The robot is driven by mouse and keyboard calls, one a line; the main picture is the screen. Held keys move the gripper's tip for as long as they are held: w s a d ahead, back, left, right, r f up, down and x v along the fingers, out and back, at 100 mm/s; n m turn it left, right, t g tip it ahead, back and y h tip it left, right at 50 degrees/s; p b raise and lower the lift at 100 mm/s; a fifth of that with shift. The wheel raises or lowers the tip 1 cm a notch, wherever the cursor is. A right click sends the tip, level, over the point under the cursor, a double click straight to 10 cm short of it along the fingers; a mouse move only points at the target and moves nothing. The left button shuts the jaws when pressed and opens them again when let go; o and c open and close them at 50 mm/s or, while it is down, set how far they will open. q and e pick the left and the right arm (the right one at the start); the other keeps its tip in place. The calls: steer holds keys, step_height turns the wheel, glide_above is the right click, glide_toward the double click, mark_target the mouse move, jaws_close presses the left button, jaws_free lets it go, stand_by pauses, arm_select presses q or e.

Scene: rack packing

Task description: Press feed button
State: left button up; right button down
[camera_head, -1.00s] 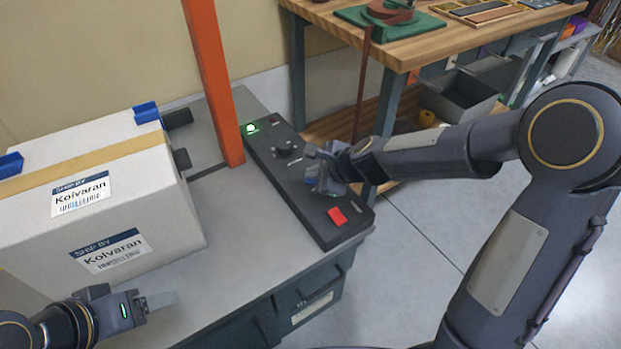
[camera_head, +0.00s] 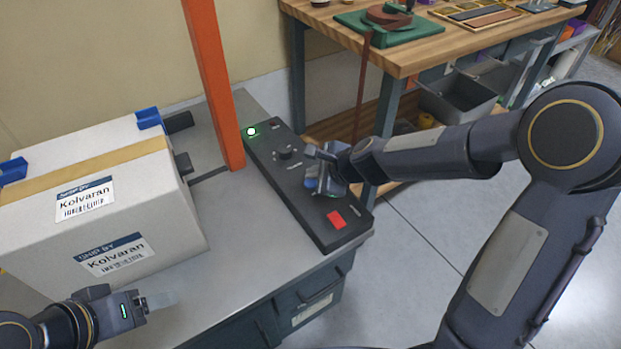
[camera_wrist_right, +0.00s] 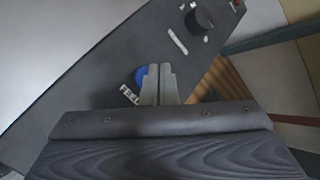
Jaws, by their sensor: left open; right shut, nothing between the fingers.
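The feed button is a round blue button (camera_wrist_right: 141,76) with a white "FEE…" label beside it on the dark control panel (camera_head: 300,203). In the right wrist view the shut fingertips of my right gripper (camera_wrist_right: 158,82) overlap the button's right part; I cannot tell whether they touch it. In the head view my right gripper (camera_head: 318,178) is over the middle of the panel, between the black knob and the red button, and hides most of the blue button. My left gripper (camera_head: 155,302) is open and empty at the lower left, in front of the carton.
A carton (camera_head: 150,220) with Kolvaran labels stands left on the grey bench. An orange post (camera_head: 212,85) rises beside the panel. The panel also has a green light (camera_head: 251,131), a black knob (camera_head: 284,153) and a red button (camera_head: 336,219). A wooden workbench (camera_head: 420,55) stands behind.

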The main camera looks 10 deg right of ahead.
mark_target(314, 185)
steer(key=shift+r, duration=0.15)
step_height(314, 185, up, 5)
steer(key=p, duration=0.5)
stand_by(0.9)
